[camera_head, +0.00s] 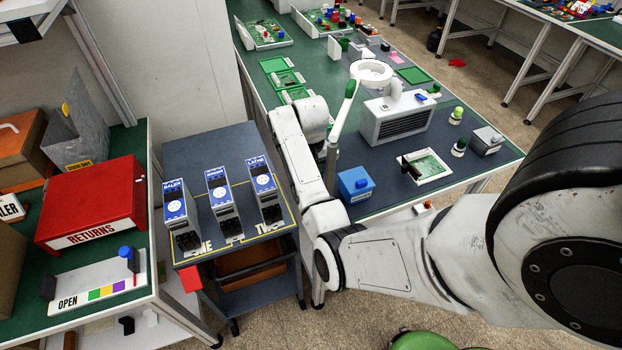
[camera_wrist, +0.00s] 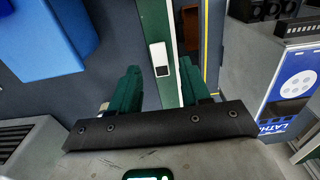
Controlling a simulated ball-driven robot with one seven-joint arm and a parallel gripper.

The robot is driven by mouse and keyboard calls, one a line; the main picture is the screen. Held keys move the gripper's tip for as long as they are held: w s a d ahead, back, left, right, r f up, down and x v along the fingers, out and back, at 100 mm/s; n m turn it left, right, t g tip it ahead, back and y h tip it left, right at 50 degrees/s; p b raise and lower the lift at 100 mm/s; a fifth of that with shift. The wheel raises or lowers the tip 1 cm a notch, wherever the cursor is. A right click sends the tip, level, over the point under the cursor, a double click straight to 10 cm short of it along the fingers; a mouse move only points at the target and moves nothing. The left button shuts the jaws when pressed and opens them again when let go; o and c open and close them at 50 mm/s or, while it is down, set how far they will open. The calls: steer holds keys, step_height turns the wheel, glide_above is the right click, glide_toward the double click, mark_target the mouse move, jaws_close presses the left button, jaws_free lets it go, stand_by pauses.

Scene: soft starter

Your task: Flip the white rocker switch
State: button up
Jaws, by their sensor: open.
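The white rocker switch (camera_wrist: 159,52) shows in the wrist view as a small white plate with a dark square at its lower end. It sits on a green strip along the table edge. My gripper (camera_wrist: 160,88) has two green fingers, spread apart with nothing between them. The switch appears just beyond the fingertips, between them in the picture; I cannot tell the exact gap. In the head view my arm covers that part of the table edge, and I cannot make out the switch or the fingers there.
A blue box (camera_head: 355,185) stands on the table near my arm, also in the wrist view (camera_wrist: 50,38). The LATHE unit (camera_head: 265,190) stands left of my arm on a dark cart (camera_head: 205,142), with two similar units. A grey vented heater (camera_head: 396,120) and magnifier lamp (camera_head: 371,72) stand behind.

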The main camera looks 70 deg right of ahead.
steer(key=shift+f, duration=1.55)
jaws_close()
